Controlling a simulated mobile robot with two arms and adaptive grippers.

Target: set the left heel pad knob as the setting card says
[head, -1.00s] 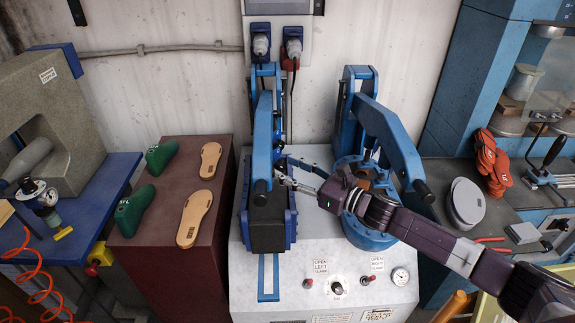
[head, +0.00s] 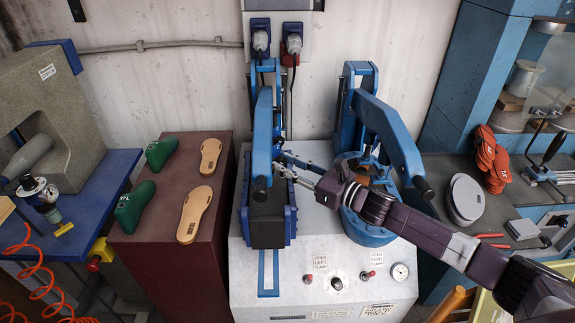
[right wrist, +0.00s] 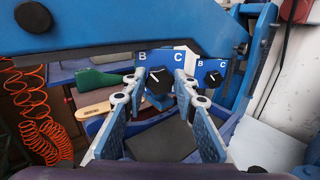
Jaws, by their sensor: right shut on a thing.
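The left press clamp (head: 263,135) is a blue arm above a dark pad block (head: 267,232) on the grey machine. In the right wrist view a black knob (right wrist: 158,81) sits on a blue plate lettered B and C. Its white mark appears to lean up and left, toward the B side. My right gripper (head: 285,168) reaches in from the right behind the left clamp arm. The lower plate is hidden by the fingers. My left gripper is out of view. I cannot read a setting card.
A second black knob (right wrist: 213,79) with B and C is close on the right. The right clamp (head: 385,135) stands beside my right arm. Front panel buttons and a gauge (head: 400,272) are below. Green lasts (head: 134,206) and tan soles (head: 195,214) lie left.

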